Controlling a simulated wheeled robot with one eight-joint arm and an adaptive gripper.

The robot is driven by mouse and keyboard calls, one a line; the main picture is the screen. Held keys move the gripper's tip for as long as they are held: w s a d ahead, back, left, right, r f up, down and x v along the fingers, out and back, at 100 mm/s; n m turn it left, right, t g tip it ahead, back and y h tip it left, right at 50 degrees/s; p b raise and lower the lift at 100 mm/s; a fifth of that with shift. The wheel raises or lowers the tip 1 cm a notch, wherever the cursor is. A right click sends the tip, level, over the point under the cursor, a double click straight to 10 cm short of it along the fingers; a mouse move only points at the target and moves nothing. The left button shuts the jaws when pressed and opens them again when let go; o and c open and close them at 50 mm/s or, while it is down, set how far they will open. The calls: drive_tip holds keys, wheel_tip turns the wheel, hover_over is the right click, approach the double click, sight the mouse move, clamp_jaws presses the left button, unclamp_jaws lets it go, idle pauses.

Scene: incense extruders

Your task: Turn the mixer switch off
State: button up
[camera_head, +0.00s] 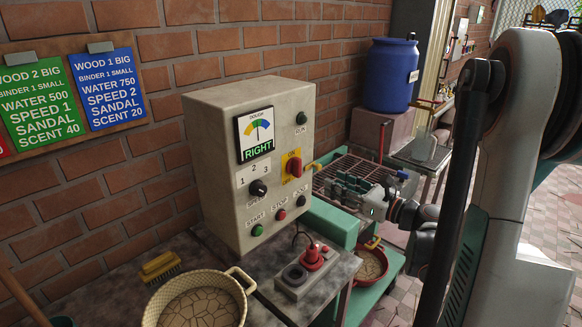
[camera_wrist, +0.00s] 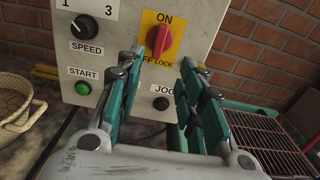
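The mixer switch is a red rotary knob (camera_head: 295,167) on a yellow plate, on the front of the grey control box (camera_head: 222,190). In the wrist view, the red knob (camera_wrist: 158,40) stands between "ON" above and "OFF LOCK" below, its ridge roughly upright with a slight tilt. My gripper (camera_head: 335,186) is to the right of the box front in the head view. In the wrist view, my gripper (camera_wrist: 163,72) is open and empty, with teal-padded fingers spread apart. The knob shows beyond and between the fingertips, with no clear contact. The fingers partly cover the plate's lettering.
The same panel carries a black speed knob (camera_head: 258,188), a green start button (camera_head: 257,230), a red stop button (camera_head: 281,214) and a black jog button (camera_head: 301,200). A wire rack (camera_head: 350,170) lies behind my gripper. A basket (camera_head: 200,300) and a red-plugged socket (camera_head: 305,268) sit below.

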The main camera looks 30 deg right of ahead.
sight(300, 168)
drive_tip(key=b+x, duration=0.2)
drive_tip(key=x, duration=1.1)
drive_tip(key=shift+w+a+r, duration=0.15)
drive_tip(key=shift+w+r, duration=0.05)
drive_tip(key=shift+w, duration=0.05)
drive_tip(key=shift+c, duration=0.6)
clamp_jaws()
